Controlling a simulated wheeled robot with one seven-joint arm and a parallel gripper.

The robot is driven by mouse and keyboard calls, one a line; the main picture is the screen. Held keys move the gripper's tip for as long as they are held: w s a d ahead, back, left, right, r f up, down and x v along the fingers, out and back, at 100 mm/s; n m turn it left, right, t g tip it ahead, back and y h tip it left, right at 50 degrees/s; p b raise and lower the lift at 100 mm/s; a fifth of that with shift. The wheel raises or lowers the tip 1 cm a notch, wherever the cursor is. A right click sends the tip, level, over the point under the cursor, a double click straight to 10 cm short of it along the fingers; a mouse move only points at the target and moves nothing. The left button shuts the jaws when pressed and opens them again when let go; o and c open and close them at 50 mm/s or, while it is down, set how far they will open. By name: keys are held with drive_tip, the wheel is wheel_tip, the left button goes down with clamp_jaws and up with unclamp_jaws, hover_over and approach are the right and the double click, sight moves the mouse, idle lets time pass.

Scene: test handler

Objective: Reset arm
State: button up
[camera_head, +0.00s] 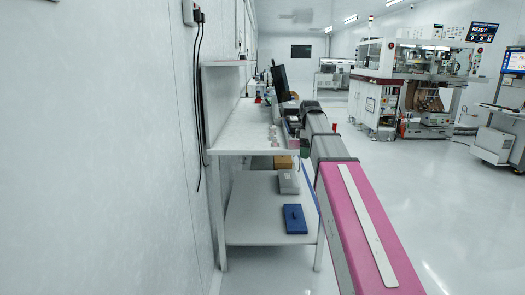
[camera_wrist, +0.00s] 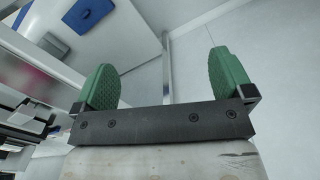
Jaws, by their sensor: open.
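My gripper (camera_wrist: 168,82) shows in the wrist view with its two green fingers spread wide apart. It is open, and nothing sits between the fingers. Behind it are a pale wall and a light upright post. In the head view my arm, with a pink and white link, stretches forward along the right side of a white workbench (camera_head: 240,136). The gripper cannot be made out clearly in the head view, at the far end of the arm.
A blue box (camera_head: 294,219) and a grey box (camera_head: 288,182) rest on the bench's lower shelf (camera_head: 255,232). A dark monitor (camera_head: 280,83) stands on the bench top. A white wall (camera_head: 100,150) runs close on the left. Open floor (camera_head: 430,210) lies to the right, before a large machine (camera_head: 425,85).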

drive_tip(key=s+f+m, duration=0.4)
drive_tip(key=s+f, duration=0.4)
drive_tip(key=f, duration=0.4)
drive_tip(key=s+f+m, duration=0.5)
drive_tip(key=s+f, duration=0.3)
drive_tip(key=f, duration=0.4)
drive_tip(key=s+f+m, duration=0.4)
drive_tip(key=s+f, duration=0.4)
drive_tip(key=f, duration=0.4)
drive_tip(key=shift+f+m, duration=0.2)
drive_tip(key=shift+m, duration=0.2)
